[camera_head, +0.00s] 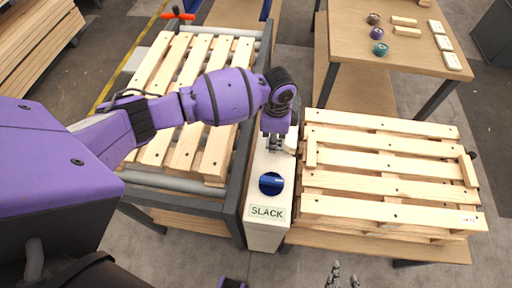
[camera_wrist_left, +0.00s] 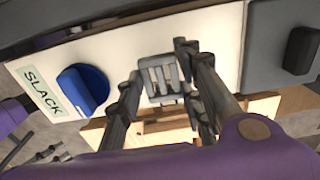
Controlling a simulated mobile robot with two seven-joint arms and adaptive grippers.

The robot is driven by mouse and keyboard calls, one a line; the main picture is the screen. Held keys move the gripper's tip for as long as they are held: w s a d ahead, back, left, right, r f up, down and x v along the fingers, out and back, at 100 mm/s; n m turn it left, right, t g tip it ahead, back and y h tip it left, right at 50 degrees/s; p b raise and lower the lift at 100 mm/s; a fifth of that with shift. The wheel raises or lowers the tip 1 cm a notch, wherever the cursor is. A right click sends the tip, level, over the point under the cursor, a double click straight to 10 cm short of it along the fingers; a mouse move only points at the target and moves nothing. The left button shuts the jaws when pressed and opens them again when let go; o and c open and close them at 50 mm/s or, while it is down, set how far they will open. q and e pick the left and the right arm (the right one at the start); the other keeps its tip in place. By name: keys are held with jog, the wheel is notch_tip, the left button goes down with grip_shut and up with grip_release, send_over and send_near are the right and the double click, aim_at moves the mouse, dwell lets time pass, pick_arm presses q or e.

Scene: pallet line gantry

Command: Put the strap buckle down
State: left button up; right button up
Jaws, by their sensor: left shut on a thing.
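The strap buckle (camera_wrist_left: 160,78) is a grey slotted metal piece between the fingers of my left gripper (camera_wrist_left: 163,92) in the left wrist view. My left gripper is shut on it, over the pale panel of the narrow box. In the head view my left gripper (camera_head: 275,143) points down at the box's far part, and the buckle is mostly hidden there. My right gripper (camera_head: 341,275) is at the bottom edge of the head view, empty, with its fingers apart.
The narrow box (camera_head: 262,226) carries a blue knob (camera_head: 271,183) and a SLACK label (camera_head: 267,212). Wooden pallets lie left (camera_head: 160,150) and right (camera_head: 385,186) of it. A table (camera_head: 345,45) at the back holds several small spools and blocks.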

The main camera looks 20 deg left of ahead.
pick_arm(q)
jog(key=shift+f, duration=1.4)
jog(key=shift+f, duration=0.1)
jog(key=o, duration=1.2)
jog(key=shift+f, duration=0.1)
notch_tip(320, 180, up, 12)
jog(key=p, duration=0.1)
jog(key=shift+r, duration=0.2)
jog(key=shift+d, duration=0.1)
